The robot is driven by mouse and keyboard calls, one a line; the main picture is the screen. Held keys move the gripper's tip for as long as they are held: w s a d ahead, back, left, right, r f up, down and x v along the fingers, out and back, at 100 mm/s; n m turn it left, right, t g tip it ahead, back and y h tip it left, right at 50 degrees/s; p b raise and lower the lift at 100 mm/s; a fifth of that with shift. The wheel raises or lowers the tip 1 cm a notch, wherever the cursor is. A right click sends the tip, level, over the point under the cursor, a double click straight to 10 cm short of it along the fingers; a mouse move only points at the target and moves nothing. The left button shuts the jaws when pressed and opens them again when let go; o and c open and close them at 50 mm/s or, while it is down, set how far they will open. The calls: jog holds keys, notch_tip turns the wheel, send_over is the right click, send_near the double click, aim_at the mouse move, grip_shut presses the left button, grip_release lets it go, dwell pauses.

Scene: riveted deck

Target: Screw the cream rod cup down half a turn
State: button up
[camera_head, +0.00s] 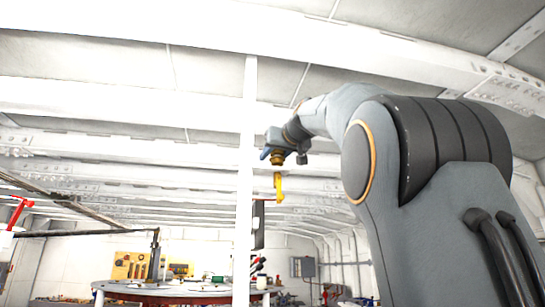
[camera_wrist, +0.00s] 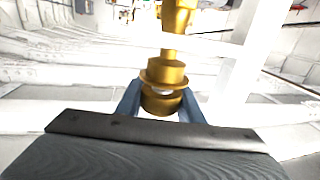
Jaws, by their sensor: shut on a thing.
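My gripper (camera_head: 268,153) is raised beside a white post, high under the ceiling beams. In the wrist view its blue fingers (camera_wrist: 160,106) are shut around a gold, round, flanged fitting (camera_wrist: 163,78). The fitting also shows as a small gold piece under the gripper in the head view (camera_head: 277,159). A longer gold part (camera_wrist: 176,22) continues beyond the flange in the wrist view. In the head view a yellow piece (camera_head: 279,186) hangs below the gripper. I cannot make out a cream-coloured cup; the held thing looks gold. The fingertips are partly hidden by the fitting.
The white post (camera_head: 245,190) stands close to the left of my gripper. White riveted beams (camera_head: 120,95) run overhead. A round table (camera_head: 180,292) with tools stands farther off below. A red thing (camera_head: 17,212) is at the far left.

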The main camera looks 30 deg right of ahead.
aim_at(277, 152)
jog(key=shift+d+r+m+h+p, duration=0.1)
jog(key=shift+m+h+p, duration=0.45)
jog(key=shift+h, duration=0.25)
jog(key=shift+s+d+m+g+h+p, duration=0.15)
jog(key=shift+m+g+h+p, duration=0.1)
jog(key=shift+m+h, duration=0.3)
jog(key=shift+w+d+m+g+h+p, duration=0.1)
jog(key=shift+m+g+h, duration=0.2)
jog(key=shift+h, duration=0.45)
jog(key=shift+s+d+m+g+h+b, duration=0.1)
jog(key=shift+d+m+g+h+b, duration=0.15)
jog(key=shift+m+g+h+b, duration=0.55)
jog(key=shift+s+d+m+g+h+b, duration=0.2)
jog(key=shift+m+h+b, duration=0.4)
jog(key=shift+h, duration=0.6)
jog(key=shift+s+d+m+g+h+b, duration=0.15)
jog(key=shift+m+g+h+b, duration=0.1)
jog(key=shift+m+g+h, duration=0.25)
jog(key=shift+w+d+m+g+h+b, duration=0.15)
jog(key=shift+m+g+h+b, duration=0.1)
jog(key=shift+m+h, duration=0.25)
jog(key=shift+s+d+h, duration=0.1)
jog(key=shift+s+h, duration=0.1)
jog(key=shift+h, duration=0.2)
jog(key=o, duration=1.1)
jog(key=shift+b+v, duration=1.9)
jog(key=shift+v, duration=2)
